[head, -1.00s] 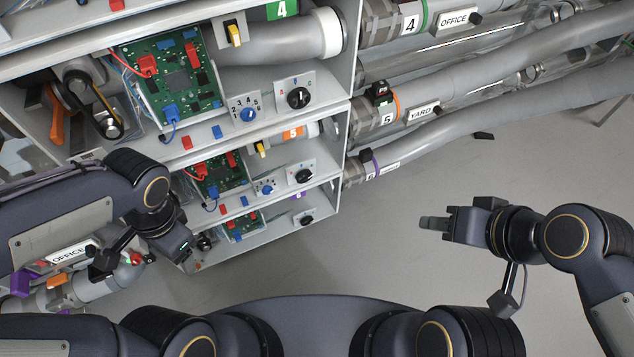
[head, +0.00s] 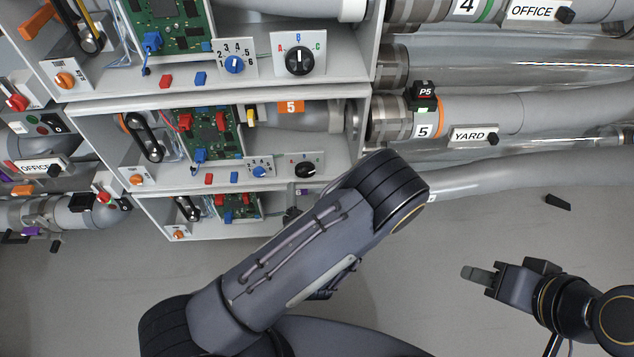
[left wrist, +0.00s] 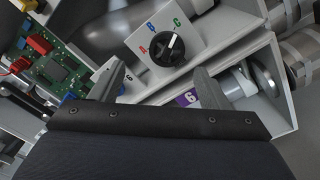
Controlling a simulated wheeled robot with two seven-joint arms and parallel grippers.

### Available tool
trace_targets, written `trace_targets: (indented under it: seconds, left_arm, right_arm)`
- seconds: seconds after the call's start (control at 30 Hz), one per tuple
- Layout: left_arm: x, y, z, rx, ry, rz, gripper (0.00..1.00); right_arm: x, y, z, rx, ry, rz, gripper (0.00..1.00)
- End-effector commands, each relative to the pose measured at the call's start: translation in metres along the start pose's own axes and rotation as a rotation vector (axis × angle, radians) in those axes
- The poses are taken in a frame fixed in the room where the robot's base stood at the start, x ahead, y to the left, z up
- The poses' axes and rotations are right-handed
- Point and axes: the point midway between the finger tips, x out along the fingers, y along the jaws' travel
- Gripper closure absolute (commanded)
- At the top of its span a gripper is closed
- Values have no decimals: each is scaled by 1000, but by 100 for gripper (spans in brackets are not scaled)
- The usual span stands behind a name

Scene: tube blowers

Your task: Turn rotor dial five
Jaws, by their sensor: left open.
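The row marked with an orange 5 holds a black A-B-C dial (head: 306,169) on a white plate and, to its left, a small blue numbered dial (head: 260,171). I cannot tell from lettering which is called the rotor dial. In the left wrist view the black dial (left wrist: 166,48) is ahead, its white mark pointing toward C. My left gripper (left wrist: 159,70) is open and empty, its fingers spread just below that dial's plate. In the head view my left arm hides this gripper. My right gripper (head: 478,275) is at the lower right, away from the shelves, its finger gap not visible.
The row above has another black A-B-C dial (head: 299,60). A purple 6 label (left wrist: 188,98) lies below the dial in the wrist view. Pipes, one with a YARD sign (head: 470,135), run off to the right. Open floor lies below the shelves.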

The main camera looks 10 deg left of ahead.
Motion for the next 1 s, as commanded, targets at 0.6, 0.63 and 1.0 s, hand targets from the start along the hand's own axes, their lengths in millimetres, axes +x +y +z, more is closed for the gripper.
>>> trace_targets:
  seconds: [0.6, 0.63, 1.0]
  left_arm:
    - [71, -10, 0, 19, -22, -24, 31]
    - [72, -10, 1, 19, -23, -24, 31]
    - [76, -10, 1, 20, -22, -25, 37]
  right_arm:
    - [9, 4, 5, 0, 0, 0, 61]
    - [9, 4, 5, 0, 0, 0, 61]
    - [9, 4, 5, 0, 0, 0, 61]
